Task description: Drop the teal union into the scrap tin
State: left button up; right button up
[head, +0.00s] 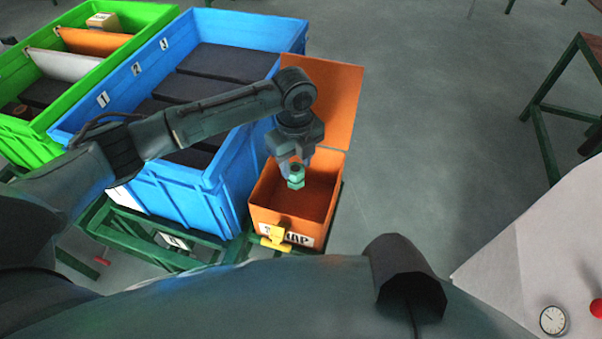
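The teal union (296,177) is a small green-teal fitting. It shows at the fingertips of my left gripper (294,166), which points down over the scrap tin. The fingers appear closed around the union's upper part. The scrap tin (262,215) is an orange box with its lid (340,100) standing open at the back and a partly covered label on its front. The union appears over the tin's opening; its exact height above the floor of the tin is hard to tell. My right gripper is not in view.
A blue crate (180,190) with numbered dark compartments stands left of the tin. A green crate (135,20) with dividers is further left. A yellow latch (276,238) is on the tin's front. A pale table (530,255) with a gauge (553,320) and red ball (597,308) is at right.

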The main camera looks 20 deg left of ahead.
pick_arm(q)
jog(key=o, duration=0.4)
jog(key=shift+r, duration=0.1)
notch_tip(320, 180, up, 13)
dwell(0.4)
dwell(0.4)
